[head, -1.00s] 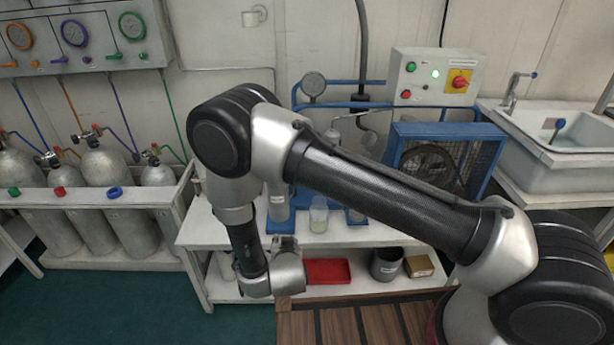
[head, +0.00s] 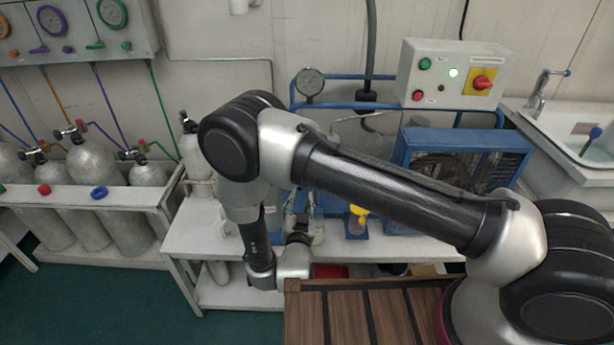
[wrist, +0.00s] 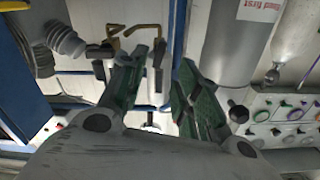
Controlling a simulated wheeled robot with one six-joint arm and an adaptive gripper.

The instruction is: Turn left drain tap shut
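A grey cylinder (wrist: 232,45) with a paper label is beyond the right finger. In the head view my gripper (head: 298,228) is small and dark at the bench's front, and my arm hides much of the left bench.
The white bench (head: 205,235) carries the blue compressor frame (head: 465,150). A switch box (head: 453,75) and pressure gauge (head: 310,82) stand behind. Gas cylinders (head: 100,165) are racked left, a sink (head: 575,140) is right. A slatted wooden surface (head: 370,315) is in front.

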